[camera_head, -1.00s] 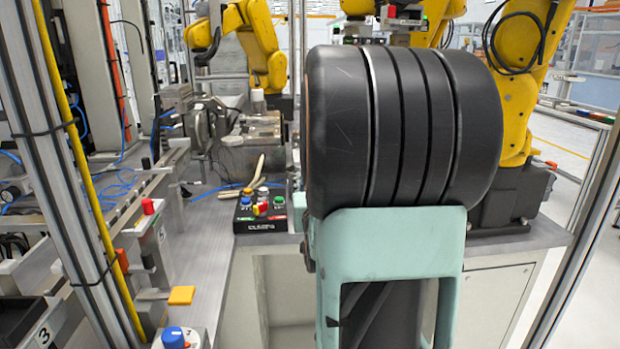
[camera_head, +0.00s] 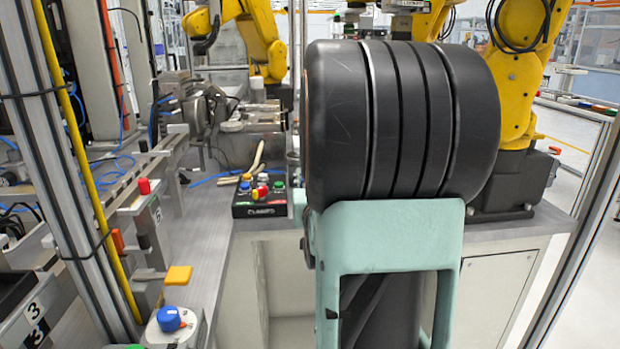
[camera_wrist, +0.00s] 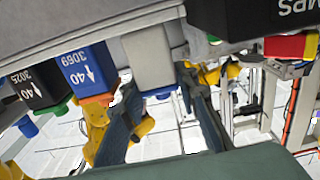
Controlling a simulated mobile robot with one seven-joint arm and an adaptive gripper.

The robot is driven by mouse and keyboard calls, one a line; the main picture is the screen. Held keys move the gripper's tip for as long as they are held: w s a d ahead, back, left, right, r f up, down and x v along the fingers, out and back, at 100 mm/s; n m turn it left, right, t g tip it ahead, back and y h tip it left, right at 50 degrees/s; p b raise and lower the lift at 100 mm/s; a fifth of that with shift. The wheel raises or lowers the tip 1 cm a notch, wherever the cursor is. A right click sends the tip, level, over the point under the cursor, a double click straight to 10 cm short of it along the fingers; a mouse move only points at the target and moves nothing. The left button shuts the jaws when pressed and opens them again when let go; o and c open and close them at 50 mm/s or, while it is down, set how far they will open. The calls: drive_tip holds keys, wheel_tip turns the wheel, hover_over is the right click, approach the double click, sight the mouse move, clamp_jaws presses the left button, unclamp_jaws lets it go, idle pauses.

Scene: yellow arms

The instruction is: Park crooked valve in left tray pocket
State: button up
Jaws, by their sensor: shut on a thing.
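In the wrist view, the two dark fingers of my gripper (camera_wrist: 160,80) are shut on a pale grey block-like piece (camera_wrist: 153,58) between their tips. Whether this is the crooked valve I cannot tell. The gripper does not show in the head view, where my large dark arm link blocks the middle. No crooked valve can be picked out with certainty there. A dark tray (camera_head: 15,295) is partly in view at the lower left edge, near labels reading 3. Its pockets are mostly cut off.
A button box (camera_head: 258,208) and a bent wooden-looking handle (camera_head: 257,157) lie on the grey bench. A metal vice-like machine (camera_head: 205,115) stands behind. A post with a yellow tube (camera_head: 75,150) rises at left. Labelled boxes (camera_wrist: 80,75) flank the gripper in the wrist view.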

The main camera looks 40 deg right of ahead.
drive_tip(key=shift+f+b, duration=0.45)
drive_tip(key=shift+b, duration=0.25)
drive_tip(key=o, duration=1.3)
drive_tip(key=shift+c, duration=0.2)
wheel_tip(320, 180, up, 10)
